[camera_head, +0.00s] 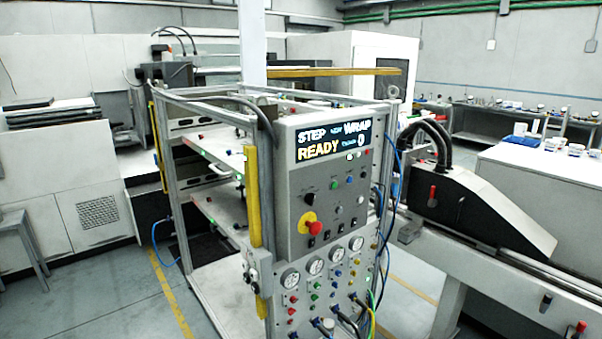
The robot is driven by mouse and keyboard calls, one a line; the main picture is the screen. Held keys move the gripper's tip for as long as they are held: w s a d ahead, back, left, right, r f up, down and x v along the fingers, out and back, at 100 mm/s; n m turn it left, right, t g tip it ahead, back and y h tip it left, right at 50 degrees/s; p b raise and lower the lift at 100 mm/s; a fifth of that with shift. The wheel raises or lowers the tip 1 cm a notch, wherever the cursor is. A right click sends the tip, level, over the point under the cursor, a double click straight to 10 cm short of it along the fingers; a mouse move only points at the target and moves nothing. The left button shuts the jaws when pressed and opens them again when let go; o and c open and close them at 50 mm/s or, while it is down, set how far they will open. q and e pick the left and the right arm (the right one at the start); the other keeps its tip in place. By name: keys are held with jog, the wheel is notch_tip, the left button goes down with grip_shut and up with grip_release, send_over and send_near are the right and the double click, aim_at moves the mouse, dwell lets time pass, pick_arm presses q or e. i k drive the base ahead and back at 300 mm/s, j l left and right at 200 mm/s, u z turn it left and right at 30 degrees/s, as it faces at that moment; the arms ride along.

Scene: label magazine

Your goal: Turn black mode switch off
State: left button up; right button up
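A grey control panel (300,165) faces me on a metal frame, with a display (334,141) that reads STEP, WRAP, READY and 0. A small black knob (310,198) sits at the panel's left, just above a red and yellow emergency stop (308,223). Several small black switches (327,236) run along the lower edge. Which one is the black mode switch, and its position, I cannot tell at this size. Neither of my grippers is in view.
Gauges (290,278), coloured buttons, hoses and cables fill the panel below. A yellow post (253,195) stands to the panel's left. A black machine (470,200) on a rail is at right. Open floor (135,290) lies at front left.

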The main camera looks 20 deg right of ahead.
aim_at(310, 198)
jog(key=i+l+u, duration=0.1)
jog(key=l, duration=0.25)
jog(key=i+l+u, duration=0.1)
jog(key=i+l, duration=0.15)
jog(key=i+l+u, duration=0.1)
jog(key=l, duration=0.35)
jog(key=l+u, duration=0.15)
jog(key=l, duration=0.95)
